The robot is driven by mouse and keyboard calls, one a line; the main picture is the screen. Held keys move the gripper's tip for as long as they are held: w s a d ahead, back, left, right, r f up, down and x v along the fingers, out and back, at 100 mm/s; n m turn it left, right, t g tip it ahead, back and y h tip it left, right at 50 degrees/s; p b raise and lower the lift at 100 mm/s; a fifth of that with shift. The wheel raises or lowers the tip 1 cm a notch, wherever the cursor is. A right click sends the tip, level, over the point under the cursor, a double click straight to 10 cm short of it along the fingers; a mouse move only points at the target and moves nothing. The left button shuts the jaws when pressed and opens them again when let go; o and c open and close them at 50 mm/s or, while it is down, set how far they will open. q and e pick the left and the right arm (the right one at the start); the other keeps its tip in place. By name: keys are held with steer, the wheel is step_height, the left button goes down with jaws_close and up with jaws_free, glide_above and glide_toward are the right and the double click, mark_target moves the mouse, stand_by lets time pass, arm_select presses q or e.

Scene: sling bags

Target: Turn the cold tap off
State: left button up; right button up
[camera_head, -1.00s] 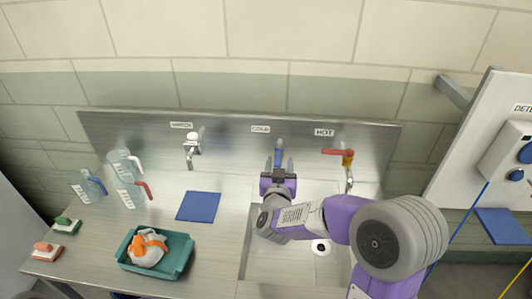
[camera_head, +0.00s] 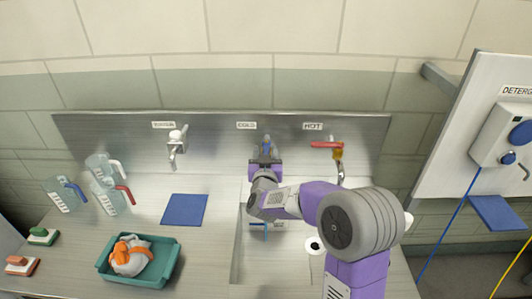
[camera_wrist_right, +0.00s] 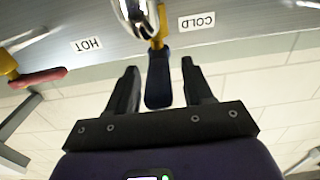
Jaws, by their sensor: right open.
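The cold tap's blue lever (camera_head: 267,145) stands under the COLD label (camera_head: 247,125) on the steel splashback. My right gripper (camera_head: 265,161) is at this lever. In the right wrist view, the blue lever (camera_wrist_right: 157,80) lies between the two dark fingers of my open right gripper (camera_wrist_right: 159,68). Gaps show on both sides of the lever, with the left one narrower. The chrome tap body (camera_wrist_right: 135,15) is just beyond the fingertips. My gripper and arm hide much of the cold tap in the head view. My left gripper is not in view.
The hot tap's red lever (camera_head: 326,144) is close to the right of my gripper. Another tap (camera_head: 176,140) stands to the left. The sink (camera_head: 236,265) is below my arm. A blue mat (camera_head: 184,209), a teal tray (camera_head: 173,265) and several jugs are at left.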

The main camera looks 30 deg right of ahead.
steer(key=shift+w+d, duration=0.2)
steer(key=shift+w, duration=0.1)
jaws_close()
steer(key=shift+h, duration=0.3)
